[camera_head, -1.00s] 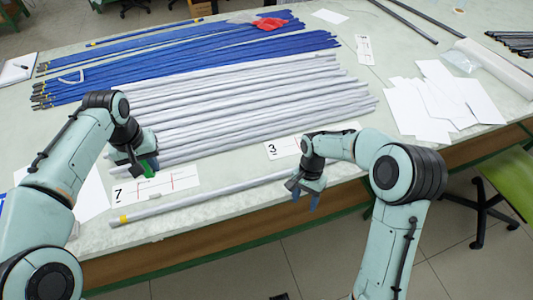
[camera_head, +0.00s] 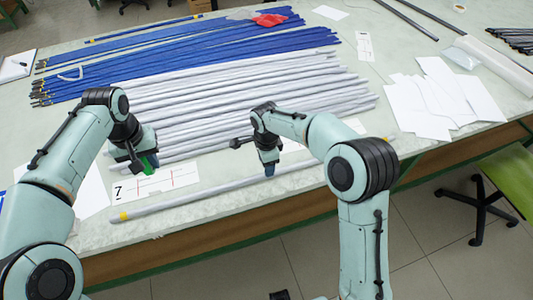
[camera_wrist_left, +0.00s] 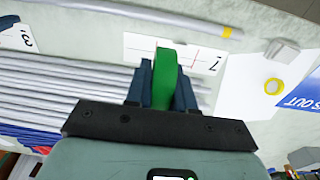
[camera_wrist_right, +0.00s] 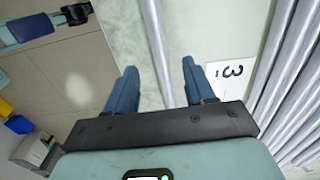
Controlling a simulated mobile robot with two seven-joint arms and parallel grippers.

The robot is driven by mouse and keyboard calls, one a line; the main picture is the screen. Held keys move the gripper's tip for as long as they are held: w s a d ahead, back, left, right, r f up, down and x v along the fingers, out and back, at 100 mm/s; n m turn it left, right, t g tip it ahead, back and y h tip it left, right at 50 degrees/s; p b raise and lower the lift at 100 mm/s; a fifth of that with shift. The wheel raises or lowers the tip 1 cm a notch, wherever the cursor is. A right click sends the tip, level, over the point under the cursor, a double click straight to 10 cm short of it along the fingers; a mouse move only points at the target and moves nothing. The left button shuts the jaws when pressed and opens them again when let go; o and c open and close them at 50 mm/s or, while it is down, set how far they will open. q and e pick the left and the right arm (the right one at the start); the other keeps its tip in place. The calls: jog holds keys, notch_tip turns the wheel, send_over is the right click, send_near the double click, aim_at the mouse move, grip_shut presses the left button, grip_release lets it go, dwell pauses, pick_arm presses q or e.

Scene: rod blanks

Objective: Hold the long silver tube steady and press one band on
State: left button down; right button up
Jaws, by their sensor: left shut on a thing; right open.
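The long silver tube (camera_head: 200,199) lies along the near edge of the table, with a yellow band (camera_head: 124,216) around its left end. That banded end also shows in the left wrist view (camera_wrist_left: 205,26). My left gripper (camera_head: 146,168) is shut on a green piece (camera_wrist_left: 165,80), behind the tube and near the sheet marked 7. The piece's full shape is hidden by the fingers. My right gripper (camera_head: 269,171) is open at the tube's middle. In the right wrist view the tube (camera_wrist_right: 155,45) runs between its spread fingers (camera_wrist_right: 156,85); I see no grip on it.
White tubes (camera_head: 250,95) and blue tubes (camera_head: 180,60) lie in rows behind. A sheet marked 7 (camera_head: 165,182) lies behind the silver tube. A yellow ring (camera_wrist_left: 273,86) and a grey block (camera_wrist_left: 282,48) lie on the table. Paper sheets (camera_head: 430,100) cover the right side.

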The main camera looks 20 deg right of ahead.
notch_tip(320, 180, down, 6)
dwell(0.5)
grip_shut()
